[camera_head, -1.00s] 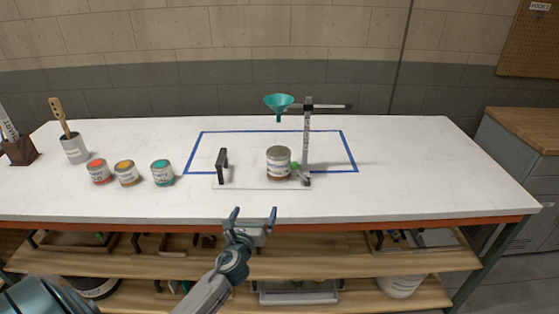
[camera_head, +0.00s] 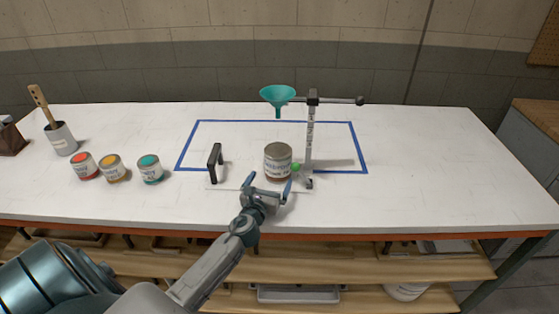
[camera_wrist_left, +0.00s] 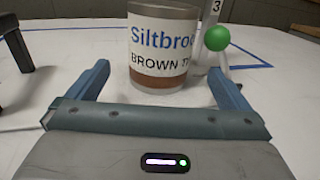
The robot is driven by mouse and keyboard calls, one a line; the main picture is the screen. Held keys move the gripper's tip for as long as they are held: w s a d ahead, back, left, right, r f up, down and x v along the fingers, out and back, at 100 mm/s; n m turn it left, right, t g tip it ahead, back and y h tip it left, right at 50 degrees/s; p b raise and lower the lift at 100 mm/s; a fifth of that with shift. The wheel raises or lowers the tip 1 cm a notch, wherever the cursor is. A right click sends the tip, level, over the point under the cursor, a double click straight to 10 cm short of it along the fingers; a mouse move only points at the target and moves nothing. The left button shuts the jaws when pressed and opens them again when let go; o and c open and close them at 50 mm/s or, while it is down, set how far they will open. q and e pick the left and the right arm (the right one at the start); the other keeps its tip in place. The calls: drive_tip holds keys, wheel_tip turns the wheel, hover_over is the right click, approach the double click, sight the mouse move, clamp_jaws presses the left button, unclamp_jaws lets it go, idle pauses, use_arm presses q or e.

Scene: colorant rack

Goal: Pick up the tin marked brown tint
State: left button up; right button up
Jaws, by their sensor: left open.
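The brown tint tin (camera_head: 278,160) stands upright on the white plate of the stand, in the middle of the table. My right gripper is not in view.
A stand post (camera_head: 309,140) with a teal funnel (camera_head: 278,95) rises right of the tin. A green ball (camera_head: 295,167) sits close to the tin's right side. A black handle (camera_head: 215,162) stands left. Three small tins (camera_head: 115,168) are farther left. Blue tape (camera_head: 240,121) outlines the area.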

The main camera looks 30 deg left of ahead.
sight(278, 165)
use_arm(q)
drive_tip(key=x, duration=0.8)
drive_tip(key=shift+w+a, duration=0.15)
drive_tip(key=shift+w, duration=0.2)
drive_tip(key=shift+s, duration=0.1)
drive_tip(key=shift+c, duration=0.4)
drive_tip(key=c, duration=1.1)
